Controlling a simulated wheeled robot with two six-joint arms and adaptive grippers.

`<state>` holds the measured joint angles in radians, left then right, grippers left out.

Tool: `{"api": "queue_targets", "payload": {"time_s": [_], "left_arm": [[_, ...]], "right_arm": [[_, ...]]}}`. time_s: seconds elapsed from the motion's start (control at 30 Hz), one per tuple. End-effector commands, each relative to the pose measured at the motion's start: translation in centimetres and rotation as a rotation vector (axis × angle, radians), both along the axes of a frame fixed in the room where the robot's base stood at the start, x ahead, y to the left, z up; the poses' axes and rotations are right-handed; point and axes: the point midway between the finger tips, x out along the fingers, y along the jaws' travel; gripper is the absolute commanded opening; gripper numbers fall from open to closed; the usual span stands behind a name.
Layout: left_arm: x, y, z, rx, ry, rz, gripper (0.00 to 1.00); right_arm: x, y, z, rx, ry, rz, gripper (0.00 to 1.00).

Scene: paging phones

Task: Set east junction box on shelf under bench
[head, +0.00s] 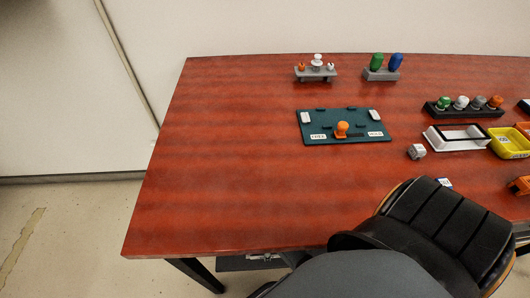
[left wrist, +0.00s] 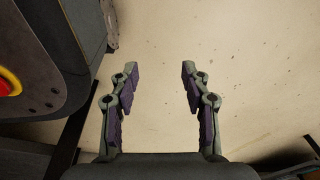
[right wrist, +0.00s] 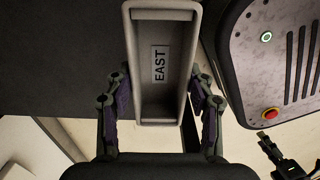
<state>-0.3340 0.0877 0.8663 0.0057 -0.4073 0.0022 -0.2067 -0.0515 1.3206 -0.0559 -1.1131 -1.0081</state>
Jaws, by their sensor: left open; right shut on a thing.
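The east junction box (right wrist: 161,65) is a grey open-topped box with an EAST label on its inside floor, in the right wrist view. My right gripper (right wrist: 160,100) is shut on it, with a finger on each side of its near end. My left gripper (left wrist: 155,75) is open and empty above pale floor. Neither gripper shows in the head view. The red-brown bench (head: 230,150) fills the middle of the head view. A dark shelf (head: 232,264) shows below its front edge, mostly hidden by the bench top and dark shapes in front.
On the bench are a green board (head: 350,138) with an orange knob, a grey stand with green and blue pieces (head: 381,74), a black rack (head: 463,112) and a yellow tray (head: 511,143). A bench leg (head: 197,275) stands front left. Floor at left is clear.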

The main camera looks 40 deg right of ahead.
Motion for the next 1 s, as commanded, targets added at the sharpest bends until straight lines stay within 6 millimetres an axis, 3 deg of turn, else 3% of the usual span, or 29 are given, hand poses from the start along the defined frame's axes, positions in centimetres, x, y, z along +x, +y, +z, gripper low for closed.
{"api": "queue_targets", "payload": {"time_s": [0.03,0.17,0.5,0.73,1.0], "left_arm": [[1.3,-0.1,-0.8,0.000,-0.008,-0.001,0.47],[4.5,-0.4,-0.2,-0.003,-0.019,-0.001,0.47],[9.9,-2.3,5.6,-0.030,-0.013,0.000,0.47],[11.3,-3.5,9.9,-0.049,-0.004,-0.003,0.47],[11.5,-3.7,11.2,-0.054,0.001,-0.005,0.47]], "right_arm": [[0.3,-0.1,-1.4,0.001,0.001,0.000,0.15],[1.3,-0.7,-2.7,0.000,0.000,0.000,0.15],[2.8,-1.4,-4.4,0.001,0.002,0.000,0.15],[3.4,-1.8,-5.1,0.001,0.002,0.000,0.15],[3.6,-1.9,-5.2,0.000,0.002,0.000,0.15]]}}
